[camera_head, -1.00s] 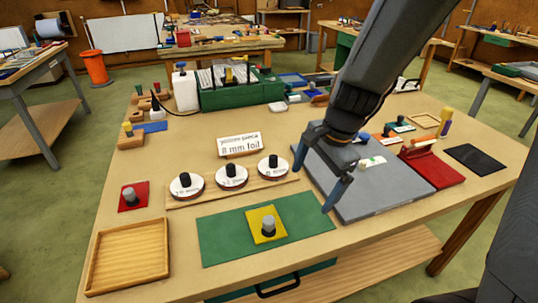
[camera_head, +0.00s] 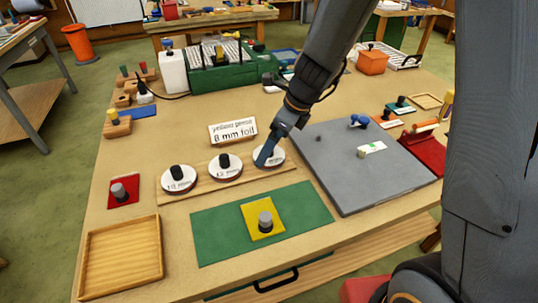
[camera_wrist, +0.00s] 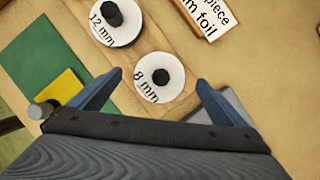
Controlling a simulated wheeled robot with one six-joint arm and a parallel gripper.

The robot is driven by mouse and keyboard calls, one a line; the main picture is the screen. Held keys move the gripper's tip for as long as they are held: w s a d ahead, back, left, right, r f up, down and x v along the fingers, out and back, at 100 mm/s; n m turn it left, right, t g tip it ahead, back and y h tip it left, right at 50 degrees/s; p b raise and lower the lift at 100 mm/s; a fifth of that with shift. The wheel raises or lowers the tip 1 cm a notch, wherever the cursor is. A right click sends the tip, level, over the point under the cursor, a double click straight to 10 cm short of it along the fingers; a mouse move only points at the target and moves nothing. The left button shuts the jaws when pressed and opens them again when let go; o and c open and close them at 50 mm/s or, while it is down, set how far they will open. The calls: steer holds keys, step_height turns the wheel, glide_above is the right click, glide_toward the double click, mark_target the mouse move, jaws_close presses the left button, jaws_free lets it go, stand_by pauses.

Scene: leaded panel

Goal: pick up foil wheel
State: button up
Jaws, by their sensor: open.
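Three foil wheels with white labelled faces and black knobs sit in a row on a wooden strip (camera_head: 200,191). The right one, the 8 mm wheel (camera_head: 279,157), is partly hidden by my gripper (camera_head: 268,156) in the head view. In the wrist view the 8 mm wheel (camera_wrist: 160,94) lies just ahead of my open gripper (camera_wrist: 159,80), roughly between the fingertips. The 12 mm wheel (camera_wrist: 122,32) is up and left of it. The left wheel (camera_head: 178,183) stands at the far end. A card (camera_head: 233,131) behind reads yellow piece, 8 mm foil.
A green mat (camera_head: 210,230) in front carries a yellow piece (camera_head: 252,208) with a grey knob. A grey board (camera_head: 350,185) lies to the right. A red piece (camera_head: 114,201) and an empty wooden tray (camera_head: 123,220) are at the left. A green box (camera_head: 225,75) stands behind.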

steer(key=x, duration=0.3)
steer(key=shift+a+f, duration=0.1)
steer(key=c, duration=1.1)
step_height(320, 180, up, 10)
steer(key=shift+r, duration=0.1)
